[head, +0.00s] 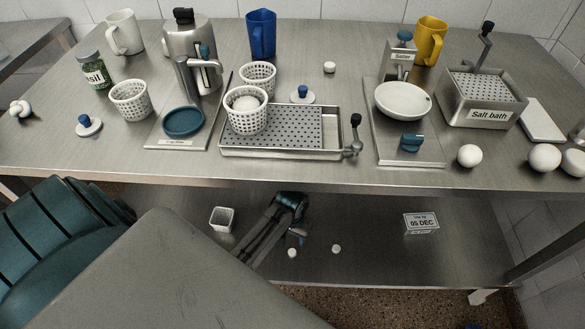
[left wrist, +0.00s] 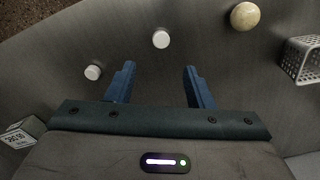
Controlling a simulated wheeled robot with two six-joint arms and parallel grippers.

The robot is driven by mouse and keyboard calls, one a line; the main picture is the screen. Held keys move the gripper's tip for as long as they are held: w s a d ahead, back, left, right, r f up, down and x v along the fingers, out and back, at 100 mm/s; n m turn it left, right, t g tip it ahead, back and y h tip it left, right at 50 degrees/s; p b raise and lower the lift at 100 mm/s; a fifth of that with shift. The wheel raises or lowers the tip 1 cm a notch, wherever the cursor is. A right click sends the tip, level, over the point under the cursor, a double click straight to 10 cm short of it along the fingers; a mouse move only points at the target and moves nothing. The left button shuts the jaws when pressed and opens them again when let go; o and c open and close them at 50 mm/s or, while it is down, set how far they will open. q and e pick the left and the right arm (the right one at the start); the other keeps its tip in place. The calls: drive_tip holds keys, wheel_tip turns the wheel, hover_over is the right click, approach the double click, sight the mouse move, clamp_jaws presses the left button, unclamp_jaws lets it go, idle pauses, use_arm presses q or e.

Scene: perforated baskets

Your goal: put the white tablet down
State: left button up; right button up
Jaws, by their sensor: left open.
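Two small white tablets lie on the lower shelf: one white tablet (head: 292,253) shows just below my left gripper (head: 297,237) in the head view, and another white tablet (head: 336,249) lies to its right. In the left wrist view, my left gripper (left wrist: 160,75) has its blue fingers apart with nothing between them. One tablet (left wrist: 161,39) is beyond the fingertips, in line with the gap, and the other tablet (left wrist: 92,72) is left of the left finger. Both appear apart from the fingers. My right gripper is not in view.
A cream ball (left wrist: 245,15) shows in the left wrist view. The worktop (head: 330,172) above is crowded with baskets, a perforated tray (head: 235,152) and jugs.

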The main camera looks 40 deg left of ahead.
use_arm(q)
drive_tip(key=s+r+m+t+y, duration=0.1)
drive_tip(key=s+r+m+t, duration=0.1)
drive_tip(key=s+r, duration=1.5)
drive_tip(key=shift+r+m+t, duration=0.15)
drive_tip(key=shift+m+t, duration=0.25)
drive_tip(key=shift+t, duration=0.4)
drive_tip(key=shift+s, duration=0.1)
